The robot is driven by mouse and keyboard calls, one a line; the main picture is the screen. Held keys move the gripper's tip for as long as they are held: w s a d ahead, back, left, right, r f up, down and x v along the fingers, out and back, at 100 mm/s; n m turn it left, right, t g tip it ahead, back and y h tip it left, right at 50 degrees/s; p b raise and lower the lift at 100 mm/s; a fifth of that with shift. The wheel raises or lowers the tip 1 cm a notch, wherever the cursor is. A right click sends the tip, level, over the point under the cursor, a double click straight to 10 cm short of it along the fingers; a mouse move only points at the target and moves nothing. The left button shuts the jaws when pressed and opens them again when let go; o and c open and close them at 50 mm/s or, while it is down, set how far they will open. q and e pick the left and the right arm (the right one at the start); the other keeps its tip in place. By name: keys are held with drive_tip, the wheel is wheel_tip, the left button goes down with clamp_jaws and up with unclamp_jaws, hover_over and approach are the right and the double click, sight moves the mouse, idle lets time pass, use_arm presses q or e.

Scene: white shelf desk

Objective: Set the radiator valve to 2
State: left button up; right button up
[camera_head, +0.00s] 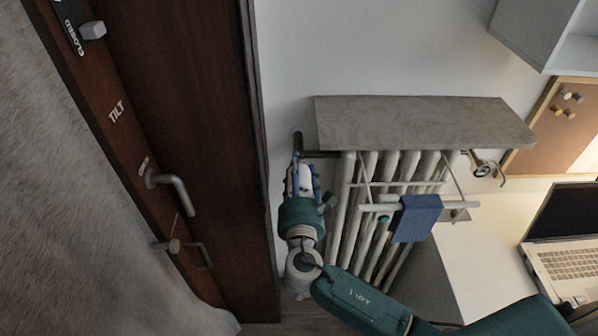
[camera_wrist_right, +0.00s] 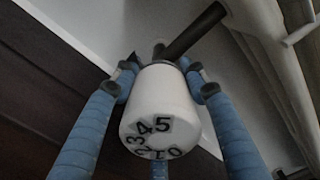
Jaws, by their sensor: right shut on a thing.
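The white radiator valve knob (camera_head: 305,181) is at the left end of the radiator (camera_head: 372,205) in the head view, beside the door frame. In the right wrist view the knob (camera_wrist_right: 162,105) fills the centre. Its end face carries black digits, with 3, 4 and 5 clearest and 0 at the lower right. I cannot make out which digit is at a pointer. A dark pipe runs from behind the knob to the upper right. My right gripper (camera_head: 303,172) is shut on the knob, its blue fingers (camera_wrist_right: 163,82) around its sides. My left gripper is not in view.
A grey shelf (camera_head: 420,122) lies right above the radiator. A drying rack (camera_head: 380,207) with a blue cloth (camera_head: 417,218) hangs in front of it. The dark wooden door (camera_head: 190,120) with its handle (camera_head: 172,187) is close on the left. A laptop (camera_head: 565,262) sits on the desk at right.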

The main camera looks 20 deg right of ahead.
sight(301, 194)
drive_tip(key=m+b, duration=0.2)
drive_tip(key=m, duration=0.2)
drive_tip(key=shift+f+b, duration=0.15)
drive_tip(key=shift+b, duration=0.25)
drive_tip(key=m+b, duration=0.3)
drive_tip(key=m, duration=0.1)
drive_tip(key=shift+m, duration=0.4)
drive_tip(key=m+b, duration=0.3)
drive_tip(key=m, duration=0.1)
drive_tip(key=shift+d, duration=0.1)
drive_tip(key=shift+m+b, duration=0.8)
drive_tip(key=shift+m, duration=1)
drive_tip(key=o, duration=1.2)
drive_tip(key=v, duration=1.2)
